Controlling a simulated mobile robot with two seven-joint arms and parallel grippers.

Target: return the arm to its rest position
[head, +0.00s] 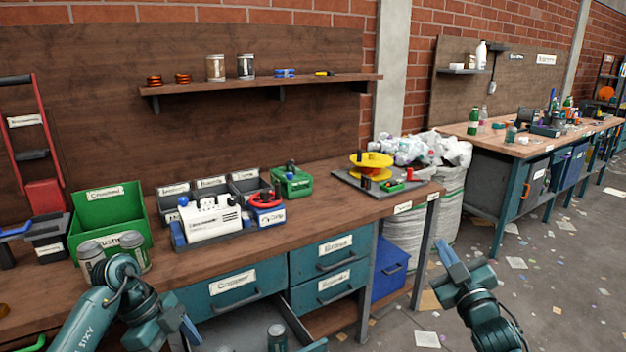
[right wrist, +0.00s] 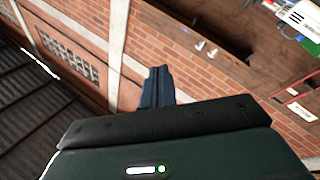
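My right gripper (head: 452,262) is raised over the floor to the right of the workbench, clear of everything. In the right wrist view its fingers (right wrist: 158,88) are together with nothing between them. My left gripper (head: 184,332) is low at the front edge of the workbench, in front of the teal drawers. It is partly cut off by its own arm, and its fingertips do not show clearly.
The workbench (head: 290,210) carries a green bin (head: 105,215), two metal jars near my left arm (head: 133,250), and a white machine (head: 210,218). A lower drawer is open, with a can (head: 277,338) in it.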

